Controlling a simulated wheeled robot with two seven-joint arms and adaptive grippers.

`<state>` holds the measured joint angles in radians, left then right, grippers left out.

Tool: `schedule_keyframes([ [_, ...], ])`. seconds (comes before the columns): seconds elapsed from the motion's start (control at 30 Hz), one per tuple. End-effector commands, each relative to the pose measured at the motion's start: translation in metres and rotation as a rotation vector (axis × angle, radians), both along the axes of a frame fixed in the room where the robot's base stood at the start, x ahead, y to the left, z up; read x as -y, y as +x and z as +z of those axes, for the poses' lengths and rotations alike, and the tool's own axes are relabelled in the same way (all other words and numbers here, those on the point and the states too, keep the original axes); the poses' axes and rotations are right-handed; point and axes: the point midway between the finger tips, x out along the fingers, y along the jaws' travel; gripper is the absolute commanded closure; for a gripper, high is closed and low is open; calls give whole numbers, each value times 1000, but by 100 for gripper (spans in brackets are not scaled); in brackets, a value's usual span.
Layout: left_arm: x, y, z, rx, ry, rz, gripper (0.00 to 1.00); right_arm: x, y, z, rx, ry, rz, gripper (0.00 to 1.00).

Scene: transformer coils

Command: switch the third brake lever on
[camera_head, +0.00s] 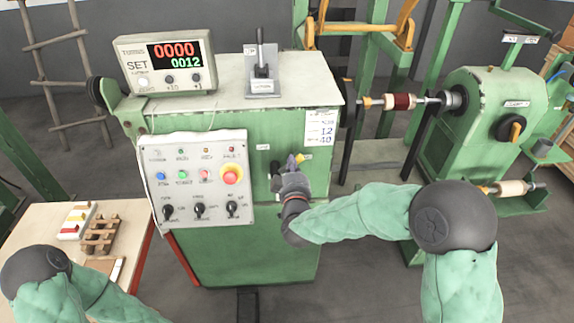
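The green winding machine (230,118) fills the middle. On its front face, right of the control panel, is a small group of levers with white labels. One lever (299,158) with a yellow tip shows just above my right gripper. A dark lever (275,168) shows left of it. My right gripper (290,178) is at this group, pointing at the machine face and covering part of it. I cannot tell whether it touches a lever, how its fingers stand, or which lever is third. My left arm is at the bottom left; its gripper is out of view.
A control panel (195,185) with a red stop button (231,174) is left of my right gripper. A counter (165,62) and an upright lever unit (260,68) stand on top. A spindle with a dark red coil (402,101) is at right. A table (130,215) stands at left.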

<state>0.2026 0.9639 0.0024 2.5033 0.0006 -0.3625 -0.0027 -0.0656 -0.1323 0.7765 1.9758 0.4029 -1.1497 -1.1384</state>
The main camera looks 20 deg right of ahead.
Motion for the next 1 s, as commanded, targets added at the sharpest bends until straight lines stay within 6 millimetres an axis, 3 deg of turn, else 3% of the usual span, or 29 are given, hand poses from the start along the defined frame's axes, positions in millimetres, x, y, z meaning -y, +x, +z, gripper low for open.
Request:
schedule_keyframes([
  [0.2,0,0,-4,0,0,0,100,8,0,0,8,-3,-9,100],
  [1.0,0,0,-5,0,0,0,100,11,1,2,12,-5,-10,100],
])
